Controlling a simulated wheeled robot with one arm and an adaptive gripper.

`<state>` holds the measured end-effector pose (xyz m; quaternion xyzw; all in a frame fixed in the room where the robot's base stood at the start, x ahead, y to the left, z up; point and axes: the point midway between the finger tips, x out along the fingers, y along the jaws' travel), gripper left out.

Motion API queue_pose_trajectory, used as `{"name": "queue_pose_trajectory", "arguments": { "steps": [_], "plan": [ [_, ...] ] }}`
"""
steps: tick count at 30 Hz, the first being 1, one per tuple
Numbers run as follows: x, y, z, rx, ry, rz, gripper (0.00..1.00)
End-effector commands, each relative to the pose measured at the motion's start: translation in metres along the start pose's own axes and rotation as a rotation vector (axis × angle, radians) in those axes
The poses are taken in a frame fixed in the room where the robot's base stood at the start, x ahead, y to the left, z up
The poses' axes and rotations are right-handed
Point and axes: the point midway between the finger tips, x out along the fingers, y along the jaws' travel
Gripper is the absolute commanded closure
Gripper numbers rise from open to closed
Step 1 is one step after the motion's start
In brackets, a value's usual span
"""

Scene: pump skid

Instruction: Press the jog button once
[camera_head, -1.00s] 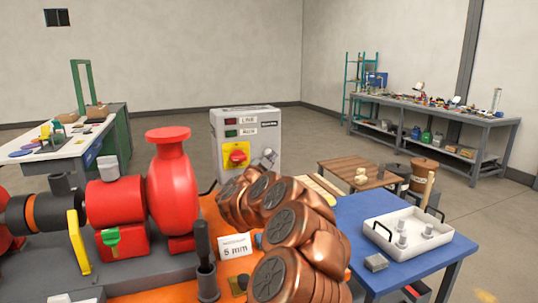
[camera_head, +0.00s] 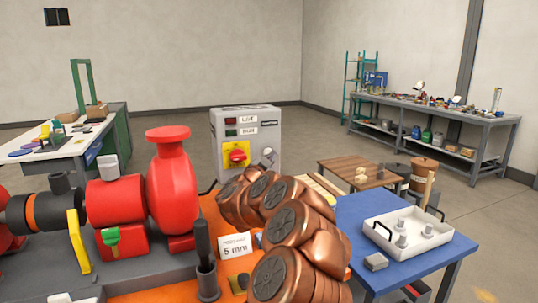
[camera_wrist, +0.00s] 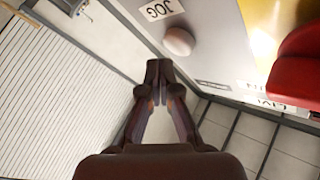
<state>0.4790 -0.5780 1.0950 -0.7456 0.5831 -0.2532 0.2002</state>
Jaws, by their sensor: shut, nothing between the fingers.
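The jog button (camera_wrist: 178,42) is a pale round knob on the grey face of the control box (camera_head: 268,125). Its JOG label (camera_wrist: 160,9) appears upside down in the wrist view. My gripper (camera_wrist: 159,66) is shut and empty, its dark fingertips together just below and left of the button in that picture. A small gap shows between tips and button; I cannot tell the depth between them.
A red rotary knob (camera_wrist: 298,65) on a yellow plate (camera_head: 228,160) sits beside the button. A red pump (camera_head: 172,190) stands left of my arm. A blue table (camera_head: 355,215) with a white tray (camera_head: 440,240) is at right.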

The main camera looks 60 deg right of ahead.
Motion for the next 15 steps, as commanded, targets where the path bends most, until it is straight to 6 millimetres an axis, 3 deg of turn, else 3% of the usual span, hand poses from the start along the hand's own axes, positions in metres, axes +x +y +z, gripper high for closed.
{"name": "queue_pose_trajectory", "arguments": {
  "steps": [15],
  "plan": [
    [0.0054,-0.0050,0.0042,0.000,-0.001,-0.001,1.00]
  ]
}}
